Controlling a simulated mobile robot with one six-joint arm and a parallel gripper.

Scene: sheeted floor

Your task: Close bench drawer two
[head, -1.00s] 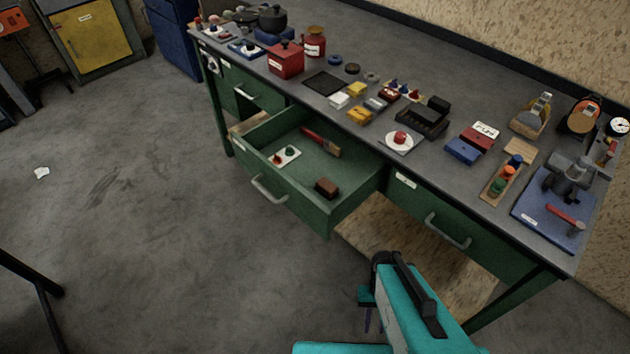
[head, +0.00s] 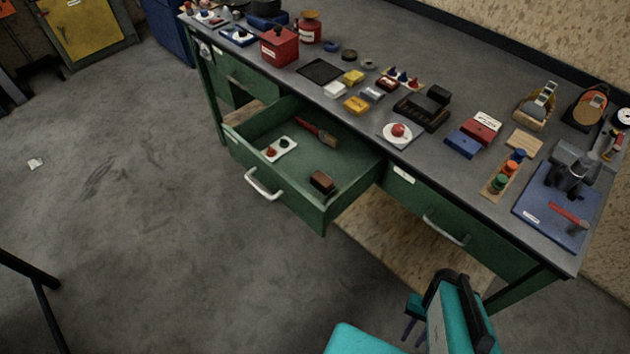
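The green bench (head: 505,192) has three drawers along its front. The middle drawer (head: 292,200) stands pulled far out, with a grey bar handle (head: 263,186) on its front. In it lie a red-handled brush (head: 318,132), a white plate with a red and a green knob (head: 280,148) and a brown block (head: 321,181). The left drawer (head: 245,88) and the right drawer (head: 450,225) look shut. My gripper (head: 411,330) is at the lower right, below the right drawer and apart from the open one. Its fingers are small and partly hidden, so its opening is unclear.
The bench top carries a red box (head: 280,46), a black tray (head: 422,110), a white dish with a red knob (head: 397,132) and a blue board with a vise (head: 556,205). A dark metal frame (head: 35,280) stands at the lower left.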

